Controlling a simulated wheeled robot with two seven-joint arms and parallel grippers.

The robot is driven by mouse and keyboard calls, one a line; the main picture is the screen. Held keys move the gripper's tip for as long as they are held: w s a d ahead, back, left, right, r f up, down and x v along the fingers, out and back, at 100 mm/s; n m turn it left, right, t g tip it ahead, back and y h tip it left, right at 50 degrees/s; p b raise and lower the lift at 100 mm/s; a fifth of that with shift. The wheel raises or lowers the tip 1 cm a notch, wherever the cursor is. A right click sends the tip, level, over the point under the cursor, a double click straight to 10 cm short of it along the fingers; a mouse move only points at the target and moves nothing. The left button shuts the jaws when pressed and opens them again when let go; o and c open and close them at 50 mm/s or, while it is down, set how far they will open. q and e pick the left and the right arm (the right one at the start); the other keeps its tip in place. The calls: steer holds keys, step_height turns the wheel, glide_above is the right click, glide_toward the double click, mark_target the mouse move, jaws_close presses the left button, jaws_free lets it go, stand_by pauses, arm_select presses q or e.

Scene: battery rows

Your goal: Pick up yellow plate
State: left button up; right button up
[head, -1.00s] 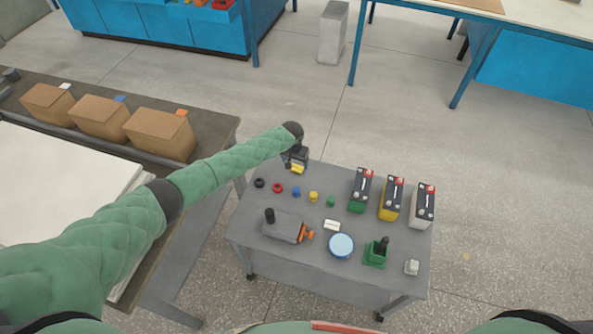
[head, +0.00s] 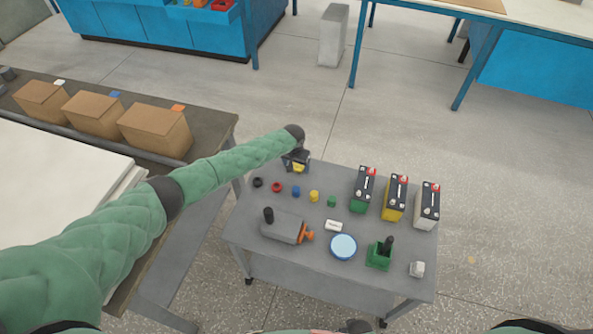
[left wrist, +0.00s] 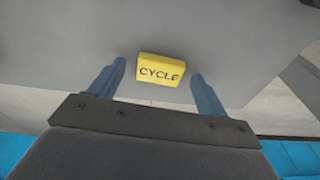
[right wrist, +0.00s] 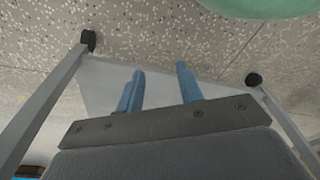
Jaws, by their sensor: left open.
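The yellow plate (left wrist: 161,71), a small block marked "CYCLE", lies on the grey table top near its far left corner. It also shows in the head view (head: 299,168), partly covered by my left gripper (head: 297,164). In the left wrist view the left gripper (left wrist: 158,72) is open. Its two fingers are apart on either side of the plate's near edge, with a gap on each side, and do not touch it. My right gripper (right wrist: 160,70) is open and empty, with the table's underside or shelf and the speckled floor beyond it.
The grey table (head: 284,265) holds several coloured caps, a grey device with an orange handle (head: 283,229), a blue round tin (head: 343,247), a green holder (head: 379,254) and batteries (head: 395,198) at right. Brown boxes (head: 154,132) stand on the bench at left.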

arm_select(q)
steer(key=shift+f, duration=0.1)
steer(key=shift+c, duration=0.5)
steer(key=c, duration=0.9)
steer(key=shift+c, duration=0.3)
